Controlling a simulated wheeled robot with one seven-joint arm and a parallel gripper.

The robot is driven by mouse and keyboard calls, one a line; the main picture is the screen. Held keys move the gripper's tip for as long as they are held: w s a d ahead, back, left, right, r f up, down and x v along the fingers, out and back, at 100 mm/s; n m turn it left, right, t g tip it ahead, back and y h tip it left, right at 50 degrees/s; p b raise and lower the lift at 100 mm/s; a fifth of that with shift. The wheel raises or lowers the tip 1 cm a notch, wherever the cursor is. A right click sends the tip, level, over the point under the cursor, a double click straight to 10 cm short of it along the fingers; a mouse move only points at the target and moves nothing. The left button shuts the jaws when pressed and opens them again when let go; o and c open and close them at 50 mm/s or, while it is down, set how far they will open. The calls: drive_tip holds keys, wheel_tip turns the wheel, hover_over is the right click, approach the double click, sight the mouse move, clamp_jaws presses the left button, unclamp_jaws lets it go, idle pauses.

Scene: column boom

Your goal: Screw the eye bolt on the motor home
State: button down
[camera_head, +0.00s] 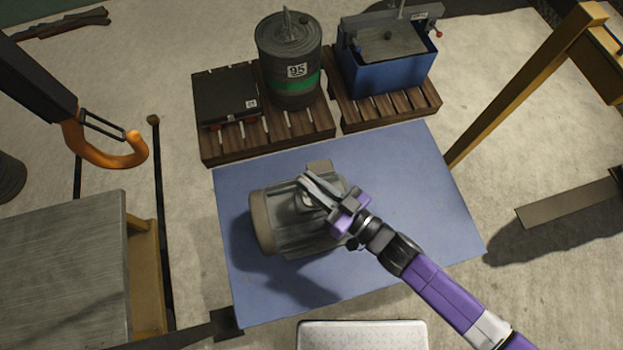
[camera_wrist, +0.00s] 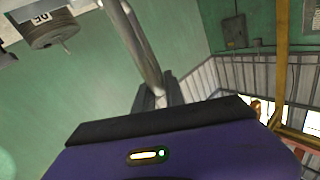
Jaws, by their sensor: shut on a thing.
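The motor (camera_head: 268,222), a grey ribbed body with a beige end cap, lies on its side on the blue mat (camera_head: 420,180). My gripper (camera_head: 304,184) is over the top of the motor, reaching in from the lower right, and is shut on the eye bolt (camera_head: 307,198). Only a little pale metal of the bolt shows at the fingertips. I cannot tell how deep it sits in the motor. In the wrist view, pale metal finger parts (camera_wrist: 140,45) rise beyond my purple palm, and the bolt is not clear there.
A drum marked 95 (camera_head: 290,62) and a dark flat case (camera_head: 225,96) stand on a pallet behind the mat. A blue bin (camera_head: 388,68) stands on another pallet. An orange hook (camera_head: 110,155) hangs at the left above a grey table (camera_head: 60,265). A yellow post (camera_head: 520,90) stands right.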

drive_tip(key=shift+r+m+t+h+p, duration=0.2)
drive_tip(key=shift+m+t+h+p, duration=0.25)
drive_tip(key=shift+m+t+h, duration=2.35)
drive_tip(key=shift+a+m+h, duration=0.15)
drive_tip(key=shift+m+h, duration=0.75)
drive_tip(key=shift+h, duration=1)
drive_tip(key=shift+s, duration=0.1)
drive_tip(key=c, duration=1.5)
unclamp_jaws()
drive_tip(key=shift+f, duration=0.1)
drive_tip(key=shift+o, duration=0.2)
drive_tip(key=b+v, duration=0.1)
drive_tip(key=v, duration=0.6)
drive_tip(key=shift+s, duration=0.4)
drive_tip(key=shift+f, duration=0.25)
